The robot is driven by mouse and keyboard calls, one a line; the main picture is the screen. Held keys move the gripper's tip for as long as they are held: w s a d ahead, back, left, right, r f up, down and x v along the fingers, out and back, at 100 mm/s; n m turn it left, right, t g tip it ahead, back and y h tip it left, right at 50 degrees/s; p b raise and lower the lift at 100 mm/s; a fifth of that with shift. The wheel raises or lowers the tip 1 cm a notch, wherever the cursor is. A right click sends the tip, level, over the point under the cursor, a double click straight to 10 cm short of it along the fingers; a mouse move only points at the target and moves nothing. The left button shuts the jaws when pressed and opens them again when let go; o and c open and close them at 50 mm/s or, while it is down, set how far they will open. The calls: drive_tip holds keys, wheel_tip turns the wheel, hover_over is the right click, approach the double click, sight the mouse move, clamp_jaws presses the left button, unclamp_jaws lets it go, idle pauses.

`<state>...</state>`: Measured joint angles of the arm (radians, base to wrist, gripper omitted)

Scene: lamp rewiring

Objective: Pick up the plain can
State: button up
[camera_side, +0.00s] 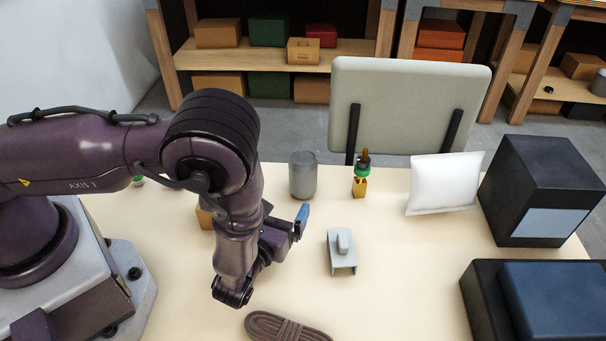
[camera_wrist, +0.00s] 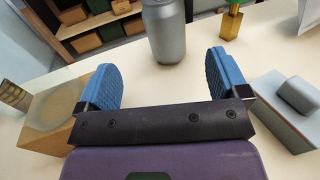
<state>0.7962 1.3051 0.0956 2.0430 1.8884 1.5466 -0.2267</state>
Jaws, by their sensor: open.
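One finger is largely hidden there.
A grey bracket-like block (camera_side: 342,252) lies right of my gripper. A cardboard box (camera_wrist: 50,112) is close on its left. A coiled brown cord (camera_side: 286,327) lies in front.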

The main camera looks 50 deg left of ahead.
sight(295, 177)
drive_tip(key=x, duration=0.6)
drive_tip(key=shift+w+a, duration=0.1)
drive_tip(key=shift+w, duration=0.05)
drive_tip(key=shift+d+x, duration=0.15)
drive_tip(key=shift+x, duration=1.2)
drive_tip(key=shift+d+x, duration=0.1)
drive_tip(key=shift+x, duration=1.2)
drive_tip(key=shift+w, duration=0.15)
drive_tip(key=c, duration=1.1)
drive_tip(key=shift+r, duration=0.15)
